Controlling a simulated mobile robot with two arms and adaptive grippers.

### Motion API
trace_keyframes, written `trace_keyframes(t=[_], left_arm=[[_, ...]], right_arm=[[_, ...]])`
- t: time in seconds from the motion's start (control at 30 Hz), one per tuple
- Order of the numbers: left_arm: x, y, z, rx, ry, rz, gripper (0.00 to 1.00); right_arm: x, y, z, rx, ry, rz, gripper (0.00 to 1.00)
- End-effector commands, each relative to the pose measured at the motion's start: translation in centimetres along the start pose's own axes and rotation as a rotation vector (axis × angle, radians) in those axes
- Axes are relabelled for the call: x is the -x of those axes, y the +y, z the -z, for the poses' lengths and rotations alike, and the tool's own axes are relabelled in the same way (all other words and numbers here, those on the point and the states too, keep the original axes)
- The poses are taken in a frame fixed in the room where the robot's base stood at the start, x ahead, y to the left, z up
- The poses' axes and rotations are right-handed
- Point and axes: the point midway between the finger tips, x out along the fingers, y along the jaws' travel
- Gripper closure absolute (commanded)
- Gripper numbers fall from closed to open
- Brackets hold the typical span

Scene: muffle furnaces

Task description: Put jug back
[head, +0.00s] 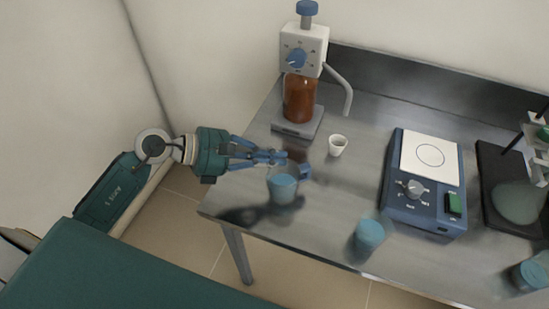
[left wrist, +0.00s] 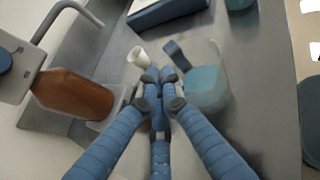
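The jug (head: 283,188) is a clear vessel with blue liquid and a blue handle (head: 305,172) on its right side. It looks upright near the left front corner of the metal table. In the left wrist view the jug (left wrist: 207,88) is right of the fingers, with its handle (left wrist: 177,56) just beyond the fingertips. My left gripper (head: 282,158) is at the jug's far upper side. Its blue fingers (left wrist: 160,76) come together at the tips, with nothing visible between them. Whether they touch the jug is unclear. My right gripper is out of view.
A dispenser with a brown bottle (head: 299,98) stands behind the jug, a small white cup (head: 338,145) to its right. A blue hotplate (head: 425,185) and blue-filled beakers (head: 369,236) (head: 530,274) stand further right. The table's front edge (head: 290,246) is close to the jug.

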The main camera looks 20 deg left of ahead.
Motion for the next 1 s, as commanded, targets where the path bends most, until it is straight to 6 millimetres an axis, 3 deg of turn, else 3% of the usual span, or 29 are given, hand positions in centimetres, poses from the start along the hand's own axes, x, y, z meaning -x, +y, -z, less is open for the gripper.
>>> trace_keyframes(t=[0.13,0.47,0.5,0.57,0.87,1.0], left_arm=[[-0.5,-0.2,1.0,0.002,-0.001,0.0,1.0],[-0.6,-0.2,1.4,-0.001,-0.001,0.0,1.0],[-0.6,-0.2,1.3,-0.001,0.001,0.0,0.88],[-0.6,-0.2,1.2,-0.001,0.0,0.0,0.77],[-0.5,-0.1,1.1,-0.001,0.0,0.0,0.77],[0.5,-0.1,1.4,-0.002,0.004,-0.002,0.77]], right_arm=[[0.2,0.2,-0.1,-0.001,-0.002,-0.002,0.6],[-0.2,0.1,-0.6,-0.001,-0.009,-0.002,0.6],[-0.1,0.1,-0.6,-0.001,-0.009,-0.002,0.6],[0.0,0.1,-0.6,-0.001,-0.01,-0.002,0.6],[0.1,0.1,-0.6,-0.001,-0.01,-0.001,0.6],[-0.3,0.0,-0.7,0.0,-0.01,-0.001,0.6]])
